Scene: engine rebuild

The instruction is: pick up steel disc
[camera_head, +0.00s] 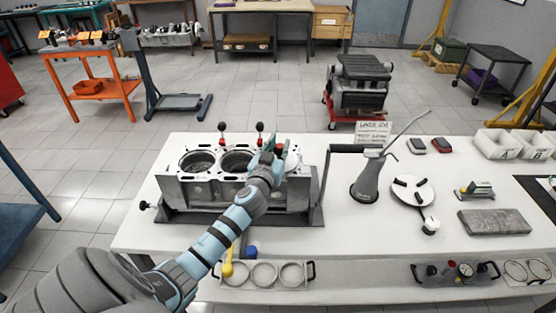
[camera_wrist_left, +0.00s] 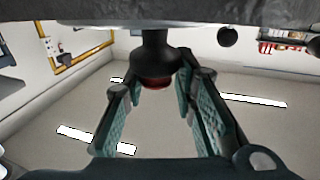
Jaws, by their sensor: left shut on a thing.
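My left gripper (camera_head: 277,152) is over the right part of the grey engine block (camera_head: 190,190). In the left wrist view its green-padded fingers (camera_wrist_left: 160,100) stand on both sides of a black knob with a red band (camera_wrist_left: 155,65), and the gripper is shut on it. The knob hangs from a grey surface along the top of that view. A pale round disc (camera_head: 427,196) with several black pieces on it lies on the right part of the table; I cannot tell whether it is the steel disc. My right gripper is not in view.
Two black-and-red knobs (camera_head: 222,128) (camera_head: 259,128) stand behind the block. A grey oil can (camera_head: 368,180) with a long spout and a dark grey slab (camera_head: 494,222) are to the right. White bins (camera_head: 497,144) stand at the far right. Rings (camera_head: 264,274) lie below the front edge.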

